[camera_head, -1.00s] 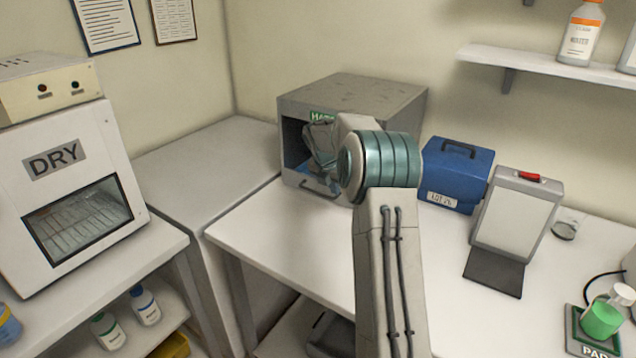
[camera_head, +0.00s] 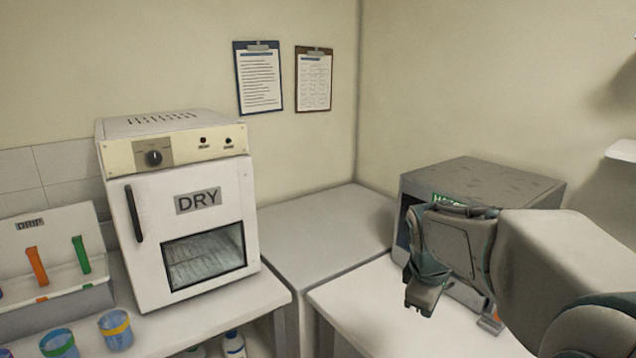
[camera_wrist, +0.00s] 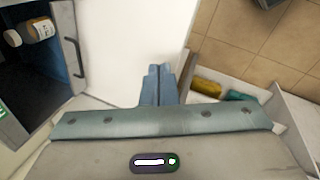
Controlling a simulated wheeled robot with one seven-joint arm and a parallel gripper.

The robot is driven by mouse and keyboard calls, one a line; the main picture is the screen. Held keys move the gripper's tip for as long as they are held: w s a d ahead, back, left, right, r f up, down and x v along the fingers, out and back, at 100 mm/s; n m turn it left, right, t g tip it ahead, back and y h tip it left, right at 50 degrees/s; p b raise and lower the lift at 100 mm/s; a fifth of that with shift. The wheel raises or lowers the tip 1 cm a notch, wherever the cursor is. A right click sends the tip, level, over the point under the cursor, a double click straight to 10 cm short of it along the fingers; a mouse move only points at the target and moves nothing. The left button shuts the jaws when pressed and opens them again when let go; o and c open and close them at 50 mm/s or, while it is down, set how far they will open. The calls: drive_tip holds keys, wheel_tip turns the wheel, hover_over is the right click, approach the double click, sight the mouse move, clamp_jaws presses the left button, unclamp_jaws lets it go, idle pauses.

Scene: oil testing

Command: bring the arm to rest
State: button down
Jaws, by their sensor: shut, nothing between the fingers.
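My gripper (camera_head: 424,296) is in front of the grey box with the green label (camera_head: 480,180), in the right part of the head view. Its fingers point down above the white counter. In the wrist view my gripper (camera_wrist: 158,72) shows its two blue-grey fingertips together, with nothing between them. My forearm reaches in from the right edge of the head view and hides much of the box front. The wrist view shows the box's dark open inside at the left, with a bottle (camera_wrist: 40,29) lying in it.
A white DRY oven (camera_head: 150,235) stands on the left counter, with two cups (camera_head: 116,332) and a DRIP rack (camera_head: 60,262) beside it. A bare grey surface (camera_head: 325,235) lies between oven and box. A lower shelf with a yellow thing (camera_wrist: 207,88) shows below the counter.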

drive_tip(key=s+a+f+m+y, duration=0.1)
drive_tip(key=s+a+f+m, duration=0.1)
drive_tip(key=s+m, duration=0.3)
drive_tip(key=s+a+f+m+y, duration=0.1)
drive_tip(key=s+a+m, duration=0.2)
drive_tip(key=s, duration=0.9)
drive_tip(key=m, duration=0.2)
drive_tip(key=shift+s+a+f+m, duration=0.2)
drive_tip(key=shift+s+f+m, duration=0.1)
drive_tip(key=shift+s+f, duration=0.05)
